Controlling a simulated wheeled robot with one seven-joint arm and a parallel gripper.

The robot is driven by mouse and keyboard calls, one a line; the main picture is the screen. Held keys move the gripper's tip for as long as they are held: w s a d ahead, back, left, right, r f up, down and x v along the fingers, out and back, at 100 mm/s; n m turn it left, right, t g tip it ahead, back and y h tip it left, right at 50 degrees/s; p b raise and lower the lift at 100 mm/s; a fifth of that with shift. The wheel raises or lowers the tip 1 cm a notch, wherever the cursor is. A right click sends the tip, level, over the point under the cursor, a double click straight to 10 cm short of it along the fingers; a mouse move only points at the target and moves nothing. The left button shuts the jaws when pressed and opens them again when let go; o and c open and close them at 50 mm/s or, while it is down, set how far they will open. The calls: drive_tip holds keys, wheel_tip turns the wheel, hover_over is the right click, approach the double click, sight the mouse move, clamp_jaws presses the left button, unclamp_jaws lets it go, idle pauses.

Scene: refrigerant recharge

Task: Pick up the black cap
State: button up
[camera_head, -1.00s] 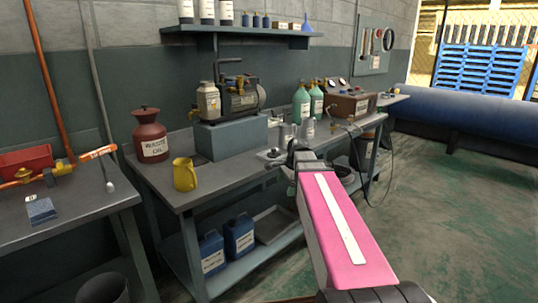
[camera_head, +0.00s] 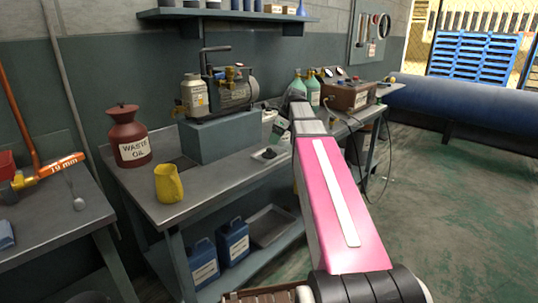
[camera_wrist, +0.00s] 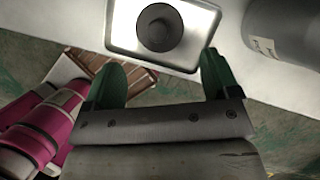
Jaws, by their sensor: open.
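The black cap (camera_wrist: 159,27) shows in the wrist view as a round dark knob. It sits on a small pale metal plate (camera_wrist: 120,30) just beyond my fingertips. In the head view the cap (camera_head: 269,153) is a small dark spot on the plate near the bench's front edge, left of my arm. My gripper (camera_wrist: 163,72) is open, with its two green fingers spread and nothing between them. The cap lies ahead of the gap between the fingers, apart from both.
The grey bench (camera_head: 210,185) holds a yellow jug (camera_head: 169,183), a waste oil can (camera_head: 129,140) and a pump on a block (camera_head: 222,137). Green bottles (camera_head: 312,90) and a brown box (camera_head: 347,95) stand behind my arm. A grey cylinder (camera_wrist: 285,32) is right of the plate.

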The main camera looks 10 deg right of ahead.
sight(270, 149)
drive_tip(key=shift+x, duration=3.8)
drive_tip(key=shift+a, duration=0.15)
drive_tip(key=c, duration=0.6)
